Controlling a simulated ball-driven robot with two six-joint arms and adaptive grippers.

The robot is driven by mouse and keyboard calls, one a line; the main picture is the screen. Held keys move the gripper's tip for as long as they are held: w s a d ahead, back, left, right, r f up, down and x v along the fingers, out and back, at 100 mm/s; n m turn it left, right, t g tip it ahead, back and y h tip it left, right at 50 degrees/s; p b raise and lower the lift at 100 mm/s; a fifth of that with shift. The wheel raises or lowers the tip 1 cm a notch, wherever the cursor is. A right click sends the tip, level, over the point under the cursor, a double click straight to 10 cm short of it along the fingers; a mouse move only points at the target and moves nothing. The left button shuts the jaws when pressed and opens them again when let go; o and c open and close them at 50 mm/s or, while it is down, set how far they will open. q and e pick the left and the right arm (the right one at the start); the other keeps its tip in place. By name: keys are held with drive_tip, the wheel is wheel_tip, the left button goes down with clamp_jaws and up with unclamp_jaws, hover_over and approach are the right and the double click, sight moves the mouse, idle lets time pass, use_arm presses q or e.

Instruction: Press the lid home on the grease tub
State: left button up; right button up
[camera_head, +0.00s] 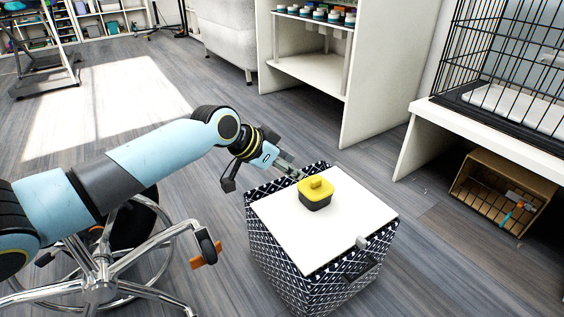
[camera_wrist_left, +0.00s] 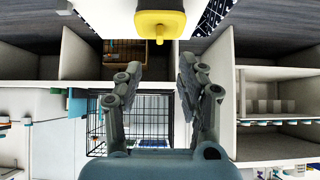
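The grease tub (camera_head: 315,204) is a small dark box on the white top of a patterned basket. Its yellow lid (camera_head: 316,188), with a raised knob, sits on it; I cannot tell whether it is fully seated. The lid also shows at the top of the left wrist view (camera_wrist_left: 160,24). My left gripper (camera_head: 293,173) is just left of and behind the tub, apart from it. Its two fingers (camera_wrist_left: 160,72) stand apart with nothing between them. My right gripper is not seen.
The patterned basket (camera_head: 272,245) has a white top (camera_head: 337,235), with clear room around the tub. A grey fitting (camera_head: 361,242) is at its front right edge. A white bench (camera_head: 480,130) carries a wire cage (camera_head: 505,60) at the right. A wheeled chrome base (camera_head: 100,285) stands front left.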

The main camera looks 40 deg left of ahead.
use_arm(q)
drive_tip(key=v, duration=0.3)
idle(0.5)
